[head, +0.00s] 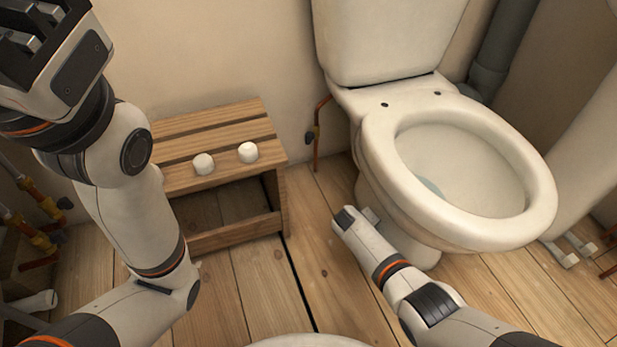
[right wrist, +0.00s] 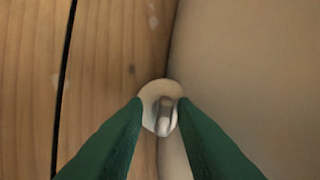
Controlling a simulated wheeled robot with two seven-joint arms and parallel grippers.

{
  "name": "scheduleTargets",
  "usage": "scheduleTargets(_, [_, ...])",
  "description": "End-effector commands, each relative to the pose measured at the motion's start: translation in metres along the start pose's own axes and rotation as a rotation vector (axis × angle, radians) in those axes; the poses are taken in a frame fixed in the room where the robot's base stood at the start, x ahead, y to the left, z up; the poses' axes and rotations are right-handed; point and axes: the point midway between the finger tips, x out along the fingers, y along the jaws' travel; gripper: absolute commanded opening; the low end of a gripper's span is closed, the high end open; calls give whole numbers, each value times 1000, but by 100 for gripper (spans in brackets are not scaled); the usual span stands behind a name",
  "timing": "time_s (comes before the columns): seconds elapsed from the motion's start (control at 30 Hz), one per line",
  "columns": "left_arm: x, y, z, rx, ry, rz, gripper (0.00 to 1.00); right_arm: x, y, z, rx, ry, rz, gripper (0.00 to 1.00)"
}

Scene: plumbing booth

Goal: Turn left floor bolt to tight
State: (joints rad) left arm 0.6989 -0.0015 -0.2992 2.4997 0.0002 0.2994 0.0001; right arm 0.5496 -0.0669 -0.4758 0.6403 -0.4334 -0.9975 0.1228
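The left floor bolt (right wrist: 165,115) is a small metal stud in a pale round washer (right wrist: 148,95), at the seam between the toilet base (right wrist: 245,85) and the floor. In the right wrist view the green fingertips of my right gripper (right wrist: 160,106) stand on either side of it, with a gap around the metal stud. In the head view my right gripper (head: 358,216) is low beside the toilet (head: 455,185), and the bolt is hidden there. My left gripper (head: 35,28) is raised at the upper left, its fingers apart and empty.
A slatted wooden stool (head: 215,122) stands left of the toilet with two white caps (head: 204,164) (head: 248,152) on top. A copper pipe (head: 318,140) rises by the wall. Pipes (head: 40,205) stand at the far left. The plank floor (head: 330,290) in front is mostly clear.

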Motion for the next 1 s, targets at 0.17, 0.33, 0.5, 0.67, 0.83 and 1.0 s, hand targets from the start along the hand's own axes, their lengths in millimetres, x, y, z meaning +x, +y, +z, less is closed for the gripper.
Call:
scheduleTargets(0.17, [2, 0, 0, 0, -1, -1, 36, 1, -9, 3, -227, -7, 12, 32])
scheduleTargets(0.33, [0, 0, 0, 0, -1, -2, 36, 1, -9, 3, -445, -6, 38, 32])
scheduleTargets(0.5, [-7, -2, 3, 0, -1, -2, 36, 3, -7, 3, -663, -5, 64, 32])
scheduleTargets(0.67, [-16, -4, 6, 0, -2, -2, 36, 3, -4, 2, -860, -4, 91, 32])
scheduleTargets(0.83, [-26, -6, 10, 0, -1, -2, 36, 3, -2, 1, -1046, -4, 117, 32])
scheduleTargets(1.0, [-14, -3, 5, 0, -2, -2, 36, -16, -6, 3, -1153, -5, 134, 32])
